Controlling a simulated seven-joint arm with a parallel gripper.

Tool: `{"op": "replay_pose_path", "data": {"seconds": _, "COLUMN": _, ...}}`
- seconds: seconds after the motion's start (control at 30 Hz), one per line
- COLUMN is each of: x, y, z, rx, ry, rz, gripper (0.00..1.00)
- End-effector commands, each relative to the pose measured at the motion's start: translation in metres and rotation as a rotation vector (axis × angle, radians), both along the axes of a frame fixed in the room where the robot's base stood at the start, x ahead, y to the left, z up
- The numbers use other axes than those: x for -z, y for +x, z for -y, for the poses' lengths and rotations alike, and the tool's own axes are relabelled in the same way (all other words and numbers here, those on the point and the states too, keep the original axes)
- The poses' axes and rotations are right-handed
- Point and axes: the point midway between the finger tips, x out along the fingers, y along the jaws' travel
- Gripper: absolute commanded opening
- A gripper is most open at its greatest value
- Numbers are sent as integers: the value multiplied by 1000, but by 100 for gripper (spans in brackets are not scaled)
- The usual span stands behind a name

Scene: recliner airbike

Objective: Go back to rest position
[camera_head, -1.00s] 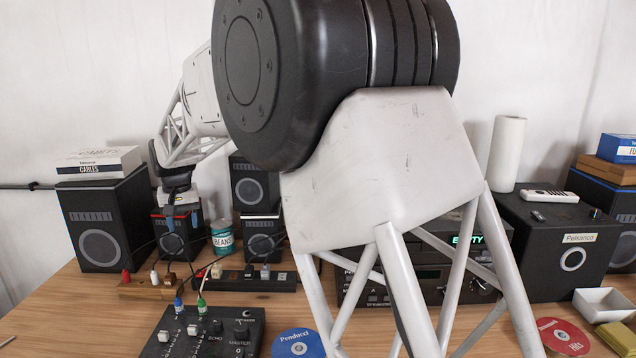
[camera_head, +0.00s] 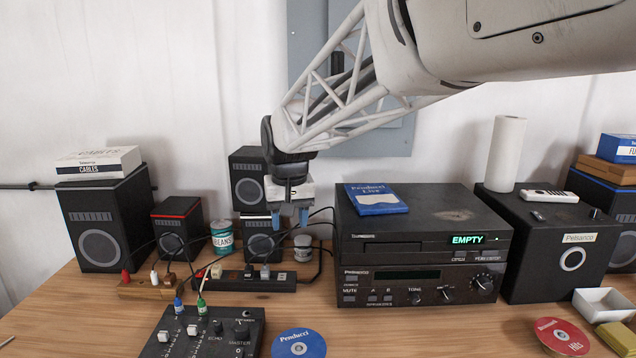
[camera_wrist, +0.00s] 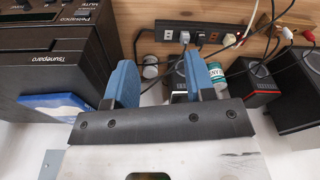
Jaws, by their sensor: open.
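My gripper (camera_head: 290,215) hangs in the air above the back of the wooden table, left of the stacked stereo units and in front of the small speakers. Its two blue fingers point down and stand apart, with nothing between them. In the wrist view my gripper (camera_wrist: 150,85) also shows open and empty, with the power strip beyond it.
The stereo stack (camera_head: 420,245) with a blue Penducci case (camera_head: 375,199) stands right of my gripper. A power strip (camera_head: 255,281), beans can (camera_head: 222,238) and small white jar (camera_head: 303,247) are nearby. A mixer (camera_head: 203,332) and blue disc (camera_head: 298,344) lie in front.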

Motion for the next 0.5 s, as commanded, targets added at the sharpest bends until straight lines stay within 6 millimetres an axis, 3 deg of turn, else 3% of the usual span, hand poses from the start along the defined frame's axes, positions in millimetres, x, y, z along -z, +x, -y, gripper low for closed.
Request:
{"op": "replay_pose_path", "data": {"seconds": 0.1, "x": -2, "y": -22, "z": 31, "rx": 23, "ry": 2, "rz": 9, "gripper": 50}}
{"op": "replay_pose_path", "data": {"seconds": 0.5, "x": 3, "y": -100, "z": 117, "rx": 94, "ry": 5, "rz": 40, "gripper": 50}}
